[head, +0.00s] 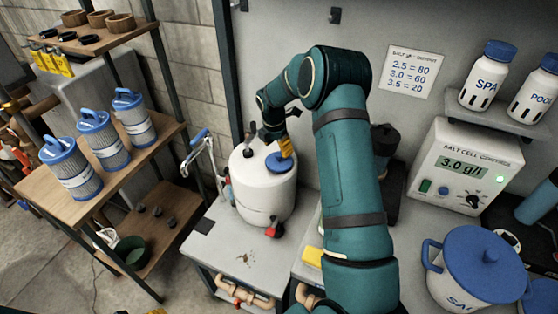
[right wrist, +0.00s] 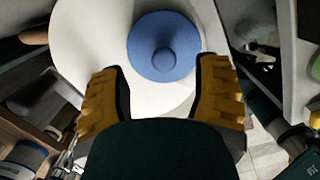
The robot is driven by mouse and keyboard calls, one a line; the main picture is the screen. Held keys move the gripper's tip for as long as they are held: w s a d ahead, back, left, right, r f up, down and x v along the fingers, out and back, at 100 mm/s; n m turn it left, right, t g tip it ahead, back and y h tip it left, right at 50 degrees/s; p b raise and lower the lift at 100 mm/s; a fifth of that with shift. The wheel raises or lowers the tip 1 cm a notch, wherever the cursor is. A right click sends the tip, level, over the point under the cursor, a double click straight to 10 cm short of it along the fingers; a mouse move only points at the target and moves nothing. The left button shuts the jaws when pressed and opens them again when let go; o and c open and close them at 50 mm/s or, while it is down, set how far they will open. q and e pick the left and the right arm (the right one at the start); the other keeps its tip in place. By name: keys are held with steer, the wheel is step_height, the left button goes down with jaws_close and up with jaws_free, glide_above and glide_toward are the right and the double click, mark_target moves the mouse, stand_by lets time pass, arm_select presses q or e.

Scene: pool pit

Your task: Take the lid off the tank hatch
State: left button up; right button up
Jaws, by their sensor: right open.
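The white tank (head: 258,190) stands on the grey bench in the middle of the head view. The round blue hatch lid (head: 279,162) sits on its top; the right wrist view shows the lid (right wrist: 143,47) with a raised knob (right wrist: 165,61) at its centre. My right gripper (head: 285,147) is over the tank top at the lid. In the right wrist view my right gripper (right wrist: 161,77) is open, its yellow fingers spread either side of the lid's near edge, with nothing between them. Part of the lid is hidden by the gripper in the head view. My left gripper does not show.
A salt meter (head: 464,166) and a blue-lidded salt bucket (head: 480,262) stand to the right. A wooden shelf with several filter cartridges (head: 103,139) is at the left. A yellow block (head: 312,257) lies near my right arm.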

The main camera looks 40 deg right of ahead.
mark_target(279, 154)
steer(key=f, duration=0.4)
steer(key=shift+s+d+f, duration=0.1)
steer(key=shift+s+d, duration=0.05)
steer(key=shift+d, duration=0.05)
jaws_close()
